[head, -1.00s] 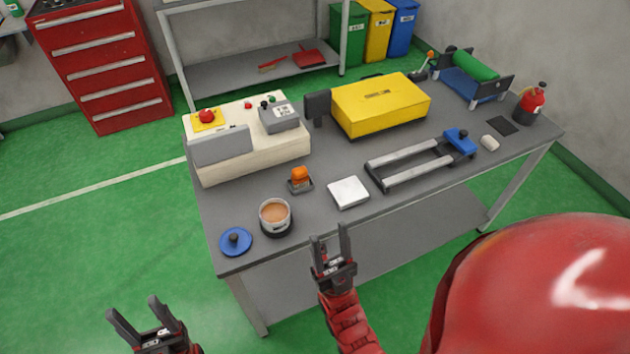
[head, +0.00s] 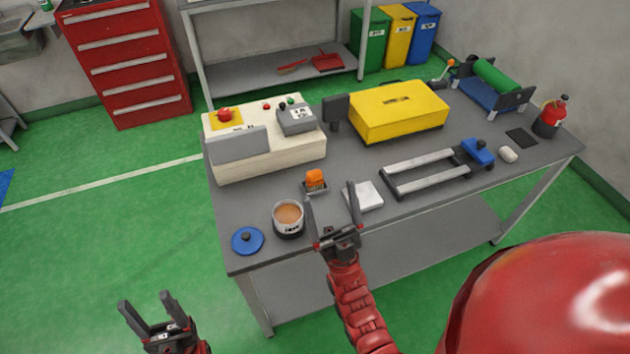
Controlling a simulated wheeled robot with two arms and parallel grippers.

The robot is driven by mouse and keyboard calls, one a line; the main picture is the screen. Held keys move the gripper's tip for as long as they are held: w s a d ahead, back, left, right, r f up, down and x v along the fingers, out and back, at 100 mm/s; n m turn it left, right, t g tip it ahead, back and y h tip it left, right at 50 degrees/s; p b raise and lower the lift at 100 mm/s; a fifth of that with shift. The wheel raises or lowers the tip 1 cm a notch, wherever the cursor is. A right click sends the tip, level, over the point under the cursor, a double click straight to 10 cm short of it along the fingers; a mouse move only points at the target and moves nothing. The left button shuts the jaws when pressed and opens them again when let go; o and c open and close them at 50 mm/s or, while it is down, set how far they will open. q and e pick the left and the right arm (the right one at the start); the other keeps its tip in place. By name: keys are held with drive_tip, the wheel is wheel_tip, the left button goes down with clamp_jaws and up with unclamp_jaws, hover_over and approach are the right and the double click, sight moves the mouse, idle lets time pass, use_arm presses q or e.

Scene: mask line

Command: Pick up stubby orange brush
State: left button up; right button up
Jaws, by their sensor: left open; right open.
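The stubby orange brush (head: 315,178) sits in a small dark holder (head: 315,190) on the grey table, behind and slightly right of a cup of brown liquid (head: 289,215). My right gripper (head: 332,205) is open and empty over the table's front edge, in front of the brush and apart from it. Its fingers point away from me, and one finger overlaps the white pad in the picture. My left gripper (head: 146,300) is open and empty over the green floor, left of the table.
A blue lid (head: 247,241) lies at the table's front left corner. A white pad (head: 366,196) and a rail frame (head: 430,172) lie right of the brush. A cream machine (head: 262,145) and a yellow case (head: 398,110) stand behind.

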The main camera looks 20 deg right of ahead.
drive_tip(key=w+d+f+m+g+h, duration=0.15)
drive_tip(key=w+g, duration=0.35)
drive_tip(key=w, duration=0.6)
drive_tip(key=w+d+f+g+h, duration=0.1)
drive_tip(key=w+f+g, duration=0.2)
drive_tip(key=w+g, duration=0.55)
drive_tip(key=w+d+f+m+g+h, duration=0.1)
drive_tip(key=w+f+g, duration=0.1)
drive_tip(key=w, duration=1.1)
drive_tip(key=g+h, duration=0.2)
drive_tip(key=g, duration=0.9)
approach(314, 172)
drive_tip(key=shift+m, duration=0.35)
drive_tip(key=p+x, duration=0.2)
drive_tip(key=x, duration=0.3)
drive_tip(key=shift+s+p, duration=0.2)
drive_tip(key=shift+p, duration=0.1)
drive_tip(key=shift+w+f+p, duration=0.3)
drive_tip(key=shift+f+p, duration=0.2)
drive_tip(key=shift+f, duration=0.05)
drive_tip(key=shift+p+x, duration=0.55)
drive_tip(key=shift+x, duration=1.5)
drive_tip(key=shift+w, duration=0.1)
drive_tip(key=c, duration=1.4)
